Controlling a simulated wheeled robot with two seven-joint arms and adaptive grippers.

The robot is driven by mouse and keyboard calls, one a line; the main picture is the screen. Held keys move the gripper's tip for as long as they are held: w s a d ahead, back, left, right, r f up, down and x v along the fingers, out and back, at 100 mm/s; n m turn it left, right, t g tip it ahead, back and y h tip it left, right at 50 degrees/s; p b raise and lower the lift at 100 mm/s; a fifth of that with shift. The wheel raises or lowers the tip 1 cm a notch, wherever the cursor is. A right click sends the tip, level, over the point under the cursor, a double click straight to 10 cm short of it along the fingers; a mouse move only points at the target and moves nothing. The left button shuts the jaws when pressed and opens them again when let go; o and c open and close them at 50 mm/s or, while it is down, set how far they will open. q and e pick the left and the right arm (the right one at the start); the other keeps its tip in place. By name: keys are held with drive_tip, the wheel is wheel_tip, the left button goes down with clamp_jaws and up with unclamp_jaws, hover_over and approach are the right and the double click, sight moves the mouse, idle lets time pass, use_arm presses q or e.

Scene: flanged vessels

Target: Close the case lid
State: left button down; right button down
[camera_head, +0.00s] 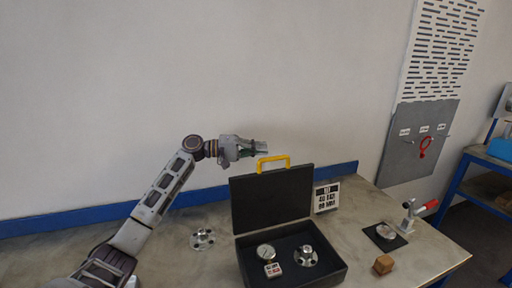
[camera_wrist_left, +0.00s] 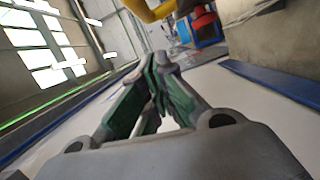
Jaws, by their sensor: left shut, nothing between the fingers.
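The black case stands open on the table, its lid (camera_head: 272,199) raised upright at the back with a yellow handle (camera_head: 273,162) on its top edge. The case base (camera_head: 335,267) holds a round gauge, a flanged metal part and a small marked block. My left gripper (camera_head: 266,149) is just above and left of the handle, shut and empty, with a small visible gap to it. In the left wrist view its fingers (camera_wrist_left: 158,75) come together, and the yellow handle (camera_wrist_left: 150,10) shows at the top edge. My right gripper is not in view.
A flanged metal part (camera_head: 202,239) sits left of the case. A marked white sign (camera_head: 326,197) stands behind its right side. A wooden cube (camera_head: 383,264), a disc on a black pad (camera_head: 385,236) and a red-handled clamp (camera_head: 412,214) are to the right. The wall is close behind.

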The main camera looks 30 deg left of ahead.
use_arm(q)
drive_tip(key=shift+s+d+f, duration=0.1)
drive_tip(key=shift+s+d, duration=0.95)
drive_tip(key=shift+d, duration=0.05)
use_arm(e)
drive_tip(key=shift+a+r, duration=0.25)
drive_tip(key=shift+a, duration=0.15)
use_arm(q)
drive_tip(key=shift+d, duration=0.15)
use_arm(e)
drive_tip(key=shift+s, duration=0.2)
